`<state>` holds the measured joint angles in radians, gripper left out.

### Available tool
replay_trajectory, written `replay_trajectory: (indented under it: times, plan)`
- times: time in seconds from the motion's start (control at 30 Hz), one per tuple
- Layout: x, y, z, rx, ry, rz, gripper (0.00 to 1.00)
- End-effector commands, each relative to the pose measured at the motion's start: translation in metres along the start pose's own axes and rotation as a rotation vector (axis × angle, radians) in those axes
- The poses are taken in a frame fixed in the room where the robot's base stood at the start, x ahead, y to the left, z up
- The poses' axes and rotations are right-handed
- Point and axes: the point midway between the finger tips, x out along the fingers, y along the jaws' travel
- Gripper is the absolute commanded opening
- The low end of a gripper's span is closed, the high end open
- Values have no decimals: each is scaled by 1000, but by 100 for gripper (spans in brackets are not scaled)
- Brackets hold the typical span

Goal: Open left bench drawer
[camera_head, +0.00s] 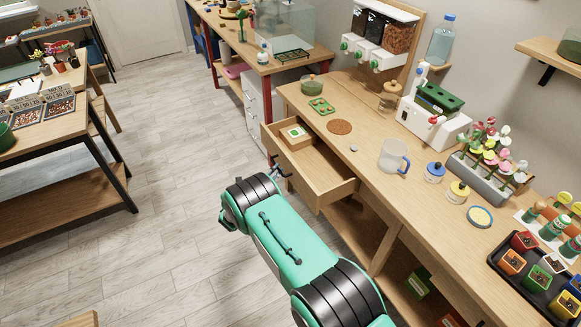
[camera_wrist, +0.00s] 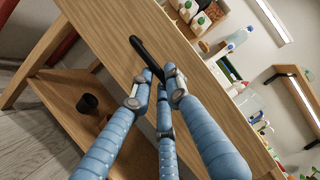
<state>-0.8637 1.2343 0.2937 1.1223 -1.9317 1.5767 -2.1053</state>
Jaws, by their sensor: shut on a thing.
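The left bench drawer (camera_head: 318,166) is pulled well out from the wooden bench (camera_head: 342,123), with its inside showing. In the head view my gripper (camera_head: 281,172) is small and partly hidden by my arm, at the drawer's front.
A clear jug with a blue handle (camera_head: 393,156), a cork mat (camera_head: 339,127) and a green tray (camera_head: 320,105) stand on the bench top. A shelf (camera_wrist: 65,95) below holds dark pots (camera_wrist: 88,103). The floor (camera_head: 150,200) left of the drawer is clear.

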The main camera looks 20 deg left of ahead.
Motion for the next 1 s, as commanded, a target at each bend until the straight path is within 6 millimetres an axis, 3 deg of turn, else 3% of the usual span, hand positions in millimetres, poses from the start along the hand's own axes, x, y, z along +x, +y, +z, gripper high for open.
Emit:
replay_trajectory:
  times: [0.03, 0.2, 0.4, 0.9, 0.93, 1.0]
  plan:
    - [-14, 0, 6, 0, -4, 0, 0]
    - [-47, -7, 20, 0, -4, 1, 0]
    - [-69, -12, 29, -1, -2, 1, 0]
    - [-76, -14, 31, -2, -1, 1, 0]
    - [-76, -14, 31, -2, -1, 1, 21]
    - [-76, -14, 31, -1, 0, 1, 35]
